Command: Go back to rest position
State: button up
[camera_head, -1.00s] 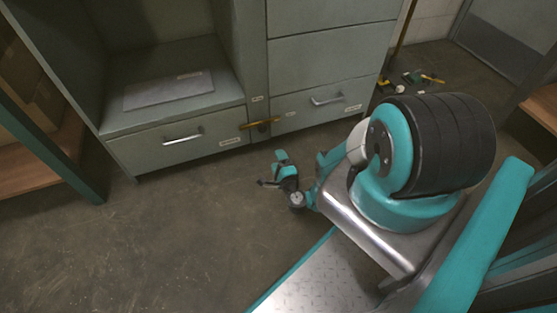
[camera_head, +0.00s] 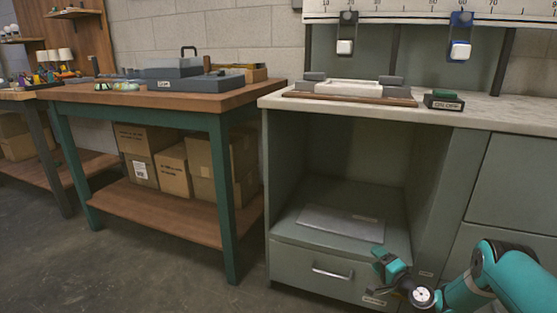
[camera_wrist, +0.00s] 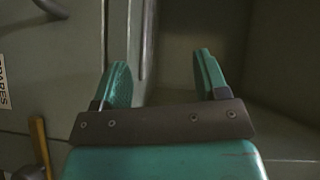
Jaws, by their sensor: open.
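My gripper (camera_head: 383,262) is at the lower right of the head view, in front of the drawer under the cabinet's open shelf. In the wrist view my gripper (camera_wrist: 165,80) has its two teal fingers apart, with nothing between them. Behind the fingers is the grey-green cabinet front, with a dark recess to the right. The fingers touch nothing that I can see.
The cabinet (camera_head: 282,195) has a drawer handle (camera_head: 332,273) and a grey plate (camera_head: 340,223) on its open shelf. A wooden workbench (camera_head: 170,102) with boxes below (camera_head: 174,170) stands left. A yellow-handled thing (camera_wrist: 40,140) is close at the wrist view's lower left. Floor at the lower left is clear.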

jog(key=w+a+r+n+g+y, duration=0.2)
jog(key=a+r+n+g+y, duration=0.4)
jog(key=a+r, duration=0.6)
jog(key=s+a+r+n+g+h, duration=0.1)
jog(key=s+a+r+n, duration=0.15)
jog(key=r, duration=0.25)
jog(key=s+a+r+n+g, duration=0.2)
jog(key=s+a+r, duration=0.15)
jog(key=r, duration=0.25)
jog(key=s+a+r+n+g+h, duration=0.1)
jog(key=s+a+r+n, duration=0.1)
jog(key=s+r, duration=0.25)
jog(key=s+a+r+n+g+h, duration=0.15)
jog(key=s+r, duration=0.25)
jog(key=s, duration=0.5)
jog(key=s+a+r+n+g+h, duration=0.1)
jog(key=s+r+n+g, duration=0.15)
jog(key=s+r, duration=0.45)
jog(key=s+d+f+n+g+h, duration=0.1)
jog(key=s+d+n+g+h, duration=0.2)
jog(key=s, duration=1.6)
notch_tip(320, 180, up, 33)
jog(key=d+t+p, duration=0.1)
jog(key=p, duration=3.2)
jog(key=shift+d+r+m+p, duration=0.2)
jog(key=shift+m+p, duration=0.15)
jog(key=shift+m, duration=0.1)
jog(key=shift+w, duration=0.1)
